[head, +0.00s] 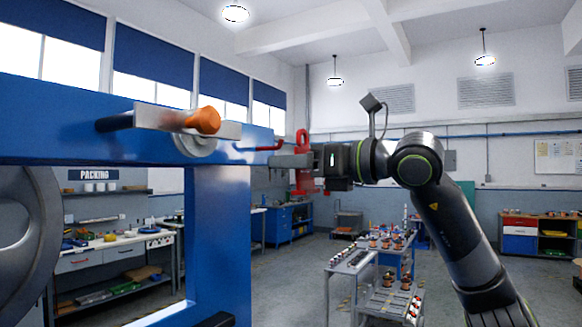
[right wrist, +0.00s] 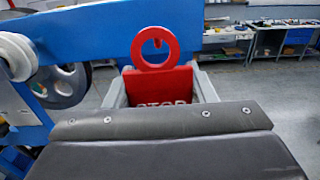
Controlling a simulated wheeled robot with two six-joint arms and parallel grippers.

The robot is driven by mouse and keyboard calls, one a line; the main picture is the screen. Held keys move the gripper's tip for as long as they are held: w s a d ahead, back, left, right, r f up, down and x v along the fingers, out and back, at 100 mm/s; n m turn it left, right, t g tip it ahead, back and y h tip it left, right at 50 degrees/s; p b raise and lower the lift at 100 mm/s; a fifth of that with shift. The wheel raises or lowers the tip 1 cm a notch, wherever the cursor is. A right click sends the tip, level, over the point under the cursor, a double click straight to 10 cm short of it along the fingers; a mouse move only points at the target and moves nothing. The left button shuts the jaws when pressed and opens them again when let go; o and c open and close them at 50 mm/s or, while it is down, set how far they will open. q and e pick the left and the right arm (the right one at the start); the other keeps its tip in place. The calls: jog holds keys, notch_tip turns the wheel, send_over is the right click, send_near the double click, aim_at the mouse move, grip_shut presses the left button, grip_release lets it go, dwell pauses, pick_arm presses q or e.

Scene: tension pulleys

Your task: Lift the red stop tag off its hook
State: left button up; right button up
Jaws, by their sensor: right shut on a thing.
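The red stop tag (head: 306,184) is a plate with a ring on top, to the right of the blue frame's end in the head view. My right gripper (head: 294,161) is shut on the tag's plate below the ring. In the right wrist view, the tag (right wrist: 158,87) stands upright between the fingers, its lettering partly hidden by the gripper body. The red hook (head: 262,148) sticks out from the blue beam, and its upturned tip appears just left of the ring with a small gap. The hook tip (right wrist: 157,42) shows through the ring. My left gripper is out of view.
The blue frame (head: 217,240) fills the left, with an orange knob (head: 203,121) on a metal bar and a grey pulley wheel (head: 25,250). Carts with small parts (head: 392,300) stand farther back. Open floor lies beyond the frame.

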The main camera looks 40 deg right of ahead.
jog(key=shift+s+d, duration=0.2)
jog(key=shift+s, duration=0.15)
jog(key=shift+s+d+f+b, duration=0.1)
jog(key=shift+s+b, duration=0.1)
jog(key=shift+b, duration=0.25)
jog(key=shift+b+v, duration=0.85)
jog(key=shift+v, duration=0.55)
